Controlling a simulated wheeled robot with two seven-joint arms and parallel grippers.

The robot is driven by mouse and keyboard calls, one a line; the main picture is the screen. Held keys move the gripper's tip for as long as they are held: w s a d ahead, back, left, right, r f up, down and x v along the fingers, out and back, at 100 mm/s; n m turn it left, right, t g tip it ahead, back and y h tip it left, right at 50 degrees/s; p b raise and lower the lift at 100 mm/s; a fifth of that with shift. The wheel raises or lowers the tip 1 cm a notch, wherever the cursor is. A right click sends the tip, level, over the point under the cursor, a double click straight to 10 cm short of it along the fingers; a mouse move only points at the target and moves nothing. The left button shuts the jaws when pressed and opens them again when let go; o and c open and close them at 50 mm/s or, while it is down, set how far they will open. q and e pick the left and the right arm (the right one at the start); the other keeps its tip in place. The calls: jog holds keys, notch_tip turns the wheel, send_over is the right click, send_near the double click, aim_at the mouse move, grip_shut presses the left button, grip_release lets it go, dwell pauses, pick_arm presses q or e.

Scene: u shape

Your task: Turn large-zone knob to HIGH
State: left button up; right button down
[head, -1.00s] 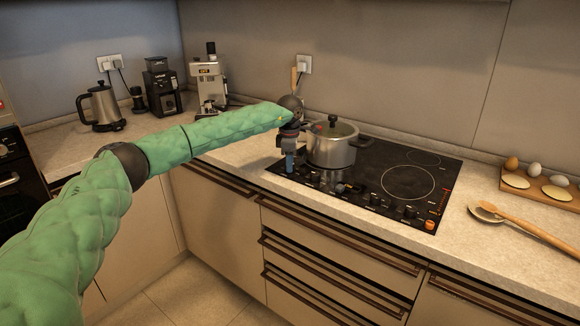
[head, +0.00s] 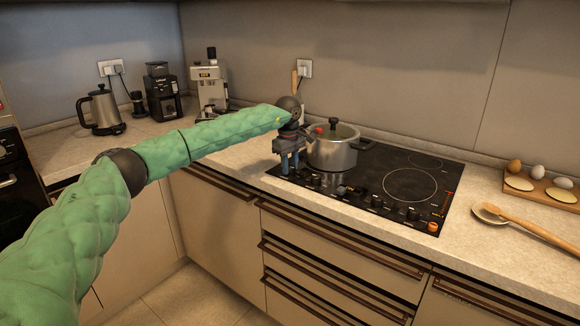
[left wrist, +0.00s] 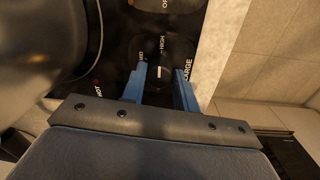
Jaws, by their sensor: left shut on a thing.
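The large-zone knob (left wrist: 158,72) is a dark knob with a pale pointer mark, on the black cooktop (head: 398,160). In the left wrist view it sits between the two blue fingers of my left gripper (left wrist: 160,82), with "HIGH" and "LARGE" lettering near it. My left gripper also shows in the head view (head: 289,172), pointing down at the cooktop's front left corner, shut on this knob. There the gripper hides the knob. The pointer lies roughly along the line of the fingers, near the HIGH lettering; its exact setting is hard to read. My right gripper is not in view.
A steel pot (head: 333,150) with a lid stands close beside my left gripper. Several other knobs (head: 377,201) line the cooktop's front edge. A wooden spoon (head: 530,230) and a board with eggs (head: 560,192) lie to the right. A kettle (head: 101,110) stands far left.

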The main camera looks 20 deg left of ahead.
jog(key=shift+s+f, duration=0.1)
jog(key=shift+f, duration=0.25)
pick_arm(q)
jog(key=o, duration=1)
jog(key=shift+c, duration=0.2)
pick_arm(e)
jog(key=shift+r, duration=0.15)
